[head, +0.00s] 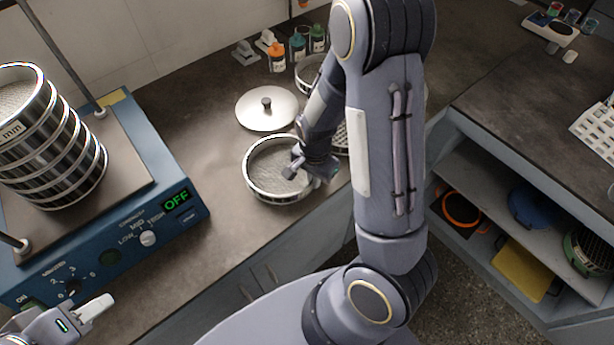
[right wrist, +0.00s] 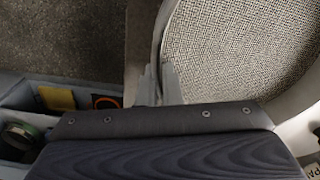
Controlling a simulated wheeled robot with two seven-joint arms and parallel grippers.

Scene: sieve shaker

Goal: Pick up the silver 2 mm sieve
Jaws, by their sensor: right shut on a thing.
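A silver round sieve (head: 263,163) with a mesh floor sits on the dark counter near its front edge. No size label is readable on it. My right gripper (head: 322,180) is at the sieve's right-hand rim, partly hidden by its own wrist. In the right wrist view, the gripper's fingers (right wrist: 160,80) are closed on the thin rim, with the mesh (right wrist: 240,45) filling the upper right. I cannot tell whether the sieve is clear of the counter. My left gripper (head: 92,312) is at the lower left beside the shaker; its finger opening is unclear.
A blue sieve shaker (head: 185,225) reading OFF carries a stack of silver sieves (head: 60,150) at left. A silver lid (head: 266,108) lies behind the sieve. Another sieve (head: 308,70) and small bottles (head: 277,57) stand further back. Shelves (head: 490,195) are at right.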

